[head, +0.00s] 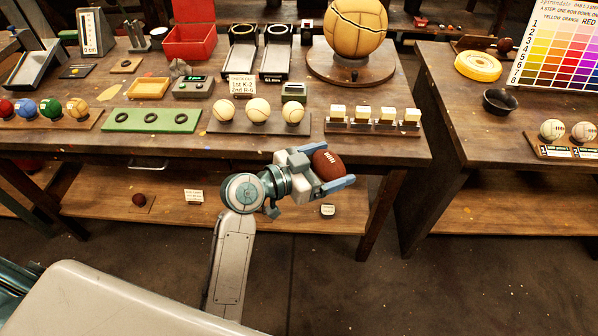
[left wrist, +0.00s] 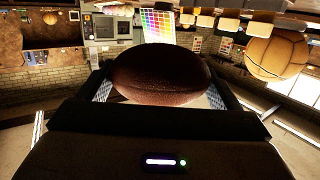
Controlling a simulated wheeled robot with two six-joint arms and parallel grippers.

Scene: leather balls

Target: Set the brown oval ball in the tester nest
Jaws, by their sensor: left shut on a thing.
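In the left wrist view the dark, pebbled ball (left wrist: 158,74) lies crosswise between the fingers. No nest is marked by name. Candidates on the table are a grey device with a green display (head: 194,87), a yellow tray (head: 148,88), and two black sloped stands with rings on top (head: 242,50). I cannot tell which is the tester nest. My right gripper is not in view.
Near the front of the table (head: 385,150) stand a green board with black rings (head: 112,121), a board of cream balls (head: 258,112) and a row of white blocks (head: 374,116). A large tan ball (head: 355,28) sits behind. A lower shelf (head: 110,205) lies below.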

